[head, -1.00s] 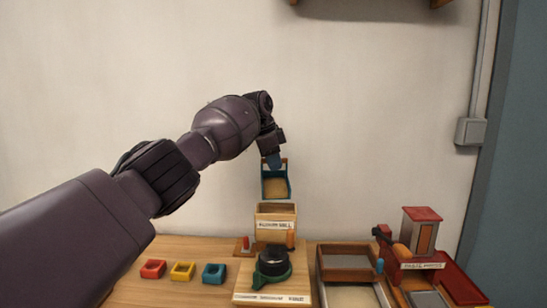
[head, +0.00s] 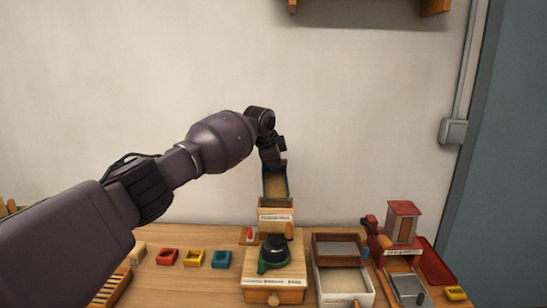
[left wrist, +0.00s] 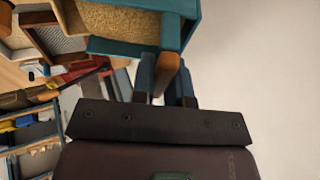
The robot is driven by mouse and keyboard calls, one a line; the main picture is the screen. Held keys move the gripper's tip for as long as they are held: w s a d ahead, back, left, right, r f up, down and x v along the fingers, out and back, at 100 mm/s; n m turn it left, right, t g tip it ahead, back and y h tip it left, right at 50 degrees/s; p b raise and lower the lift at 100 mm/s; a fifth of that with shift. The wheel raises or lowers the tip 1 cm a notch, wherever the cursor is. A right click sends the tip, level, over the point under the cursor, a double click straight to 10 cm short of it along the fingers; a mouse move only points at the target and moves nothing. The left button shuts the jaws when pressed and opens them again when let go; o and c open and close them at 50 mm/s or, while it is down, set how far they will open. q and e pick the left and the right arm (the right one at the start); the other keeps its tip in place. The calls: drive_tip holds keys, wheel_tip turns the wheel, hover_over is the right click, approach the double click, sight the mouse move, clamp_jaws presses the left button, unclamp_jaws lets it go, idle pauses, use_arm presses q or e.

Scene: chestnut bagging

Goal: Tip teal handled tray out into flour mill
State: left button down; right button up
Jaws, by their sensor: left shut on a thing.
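The teal handled tray (head: 276,183) is above the flour mill (head: 276,216) in the head view, tilted with its near end down toward the mill's open top. Tan grainy contents show inside it. In the left wrist view the tray (left wrist: 124,45) holds a layer of tan grains, and its wooden handle (left wrist: 167,72) sits between my fingers. My left gripper (left wrist: 166,84) is shut on that handle; in the head view the gripper (head: 273,160) is at the tray's upper end. The mill is a wooden box with a label on its front. My right gripper is not in view.
Below the mill stands a wooden base with a green and black round piece (head: 274,253). Red, yellow and teal small trays (head: 194,257) lie to the left. Sieve boxes (head: 341,267) and a red press (head: 403,222) stand to the right.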

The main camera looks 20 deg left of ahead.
use_arm(q)
drive_tip(key=p, duration=0.1)
drive_tip(key=s+r+t+p, duration=0.1)
drive_tip(key=shift+d+p, duration=0.25)
drive_tip(key=shift+p, duration=0.1)
drive_tip(key=p, duration=0.1)
drive_tip(key=s+t+p, duration=0.1)
drive_tip(key=shift+s+d+m+y+p, duration=0.2)
drive_tip(key=shift+d+m+y+p, duration=0.1)
drive_tip(key=shift+y+p, duration=0.1)
drive_tip(key=shift+s+d+r+t+y, duration=0.1)
drive_tip(key=shift+s+d+t+y, duration=0.1)
drive_tip(key=shift+s+t, duration=0.3)
drive_tip(key=shift+s+d+t+y, duration=0.15)
drive_tip(key=shift+s+t, duration=0.15)
drive_tip(key=shift+t, duration=0.3)
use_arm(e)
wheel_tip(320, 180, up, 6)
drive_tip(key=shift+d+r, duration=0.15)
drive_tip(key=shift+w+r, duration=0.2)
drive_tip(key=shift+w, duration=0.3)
